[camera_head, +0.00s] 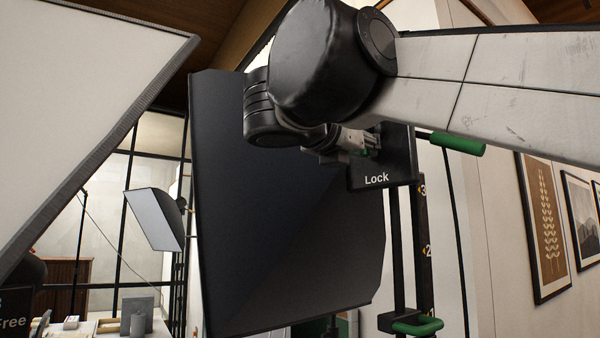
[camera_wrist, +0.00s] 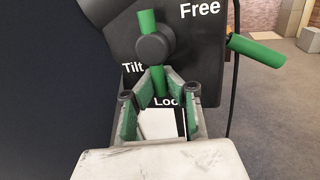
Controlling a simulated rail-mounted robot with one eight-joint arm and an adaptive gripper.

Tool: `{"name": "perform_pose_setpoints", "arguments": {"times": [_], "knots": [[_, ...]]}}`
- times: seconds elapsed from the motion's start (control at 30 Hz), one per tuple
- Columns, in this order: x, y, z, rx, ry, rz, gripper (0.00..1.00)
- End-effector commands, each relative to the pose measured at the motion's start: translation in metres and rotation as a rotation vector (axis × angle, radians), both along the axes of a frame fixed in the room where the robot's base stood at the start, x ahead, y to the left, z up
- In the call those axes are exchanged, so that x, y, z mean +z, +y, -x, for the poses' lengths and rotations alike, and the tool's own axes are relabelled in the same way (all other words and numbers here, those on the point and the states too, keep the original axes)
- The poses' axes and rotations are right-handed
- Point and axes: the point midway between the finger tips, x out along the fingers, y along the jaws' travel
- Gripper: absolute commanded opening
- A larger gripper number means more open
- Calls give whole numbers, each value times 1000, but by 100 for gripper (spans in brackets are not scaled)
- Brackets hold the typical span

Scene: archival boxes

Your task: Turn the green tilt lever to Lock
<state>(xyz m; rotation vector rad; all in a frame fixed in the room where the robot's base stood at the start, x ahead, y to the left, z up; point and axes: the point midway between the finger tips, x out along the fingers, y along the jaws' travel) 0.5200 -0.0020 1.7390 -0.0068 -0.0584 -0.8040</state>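The green tilt lever (camera_wrist: 158,82) is on a dark plate marked Tilt, Free and Lock. It stands nearly upright, with green ends above and below a round black hub (camera_wrist: 153,47). Its lower end points down toward the partly covered Lock label (camera_wrist: 165,102). My gripper (camera_wrist: 161,75) has one finger on each side of this lower end, close to it; whether the pads touch it cannot be told. In the head view my gripper (camera_head: 372,146) is at the dark plate (camera_head: 400,172), and the lever itself is hidden there.
Another green handle (camera_wrist: 257,50) sticks out right of the plate and shows in the head view (camera_head: 458,143). A large dark panel (camera_head: 285,220) stands left of the plate. A lower green handle (camera_head: 417,326) is on the numbered post (camera_head: 425,230). A white panel (camera_head: 80,85) is upper left.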

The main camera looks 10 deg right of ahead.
Motion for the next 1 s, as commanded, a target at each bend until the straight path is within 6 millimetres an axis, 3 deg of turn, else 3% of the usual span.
{"name": "perform_pose_setpoints", "arguments": {"times": [0.03, 0.13, 0.53, 1.0], "knots": [[0, 0, 0, 0, 0, 0, 6], [0, 0, 0, 0, 0, 0, 20], [0, 6, 5, 2, 1, 1, 20], [-3, 46, 43, 4, 1, 1, 20]]}}
